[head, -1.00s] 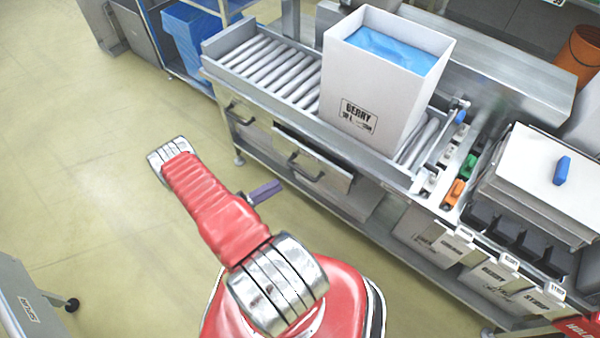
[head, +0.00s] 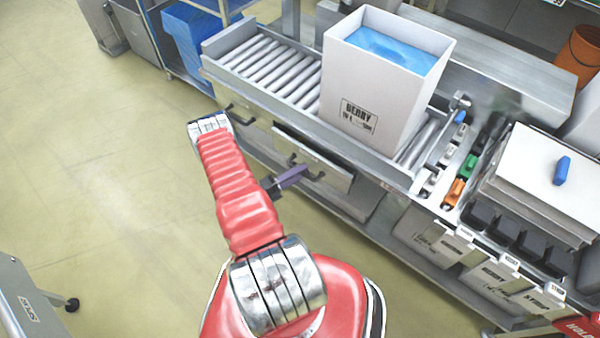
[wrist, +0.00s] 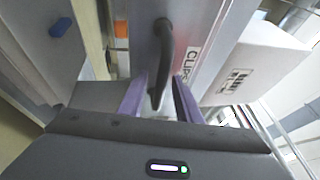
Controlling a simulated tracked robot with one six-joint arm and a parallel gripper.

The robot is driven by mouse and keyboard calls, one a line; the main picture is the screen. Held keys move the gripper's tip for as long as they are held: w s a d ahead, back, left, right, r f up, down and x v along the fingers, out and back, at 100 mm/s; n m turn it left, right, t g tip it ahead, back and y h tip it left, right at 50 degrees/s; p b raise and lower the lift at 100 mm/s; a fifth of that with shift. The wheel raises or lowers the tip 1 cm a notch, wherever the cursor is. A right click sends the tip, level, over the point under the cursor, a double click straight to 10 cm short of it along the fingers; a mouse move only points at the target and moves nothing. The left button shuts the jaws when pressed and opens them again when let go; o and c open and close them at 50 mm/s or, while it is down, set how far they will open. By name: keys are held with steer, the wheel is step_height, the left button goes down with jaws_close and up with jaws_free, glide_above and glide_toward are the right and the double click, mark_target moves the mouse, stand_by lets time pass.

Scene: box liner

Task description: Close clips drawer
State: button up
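The clips drawer front (head: 335,178) is a grey panel under the roller conveyor in the head view, and it stands out a little from the bench. Its dark bar handle (head: 318,177) is partly hidden by my gripper (head: 291,177), which is at the handle. In the wrist view the drawer front (wrist: 205,25) carries a label, partly hidden, that seems to read CLIPS. The dark handle (wrist: 165,45) runs down toward the space between my purple fingers (wrist: 158,105). The fingers are apart, one on each side of the handle's lower end. Contact cannot be told.
A white BERRY box (head: 365,100) with a blue liner stands on the roller conveyor (head: 270,65). Another drawer handle (head: 240,115) is to the left. Orange and green tools (head: 455,192) and black bins (head: 510,230) are to the right. The floor (head: 100,180) at left is clear.

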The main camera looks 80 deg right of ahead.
steer(key=shift+c, duration=0.5)
jaws_close()
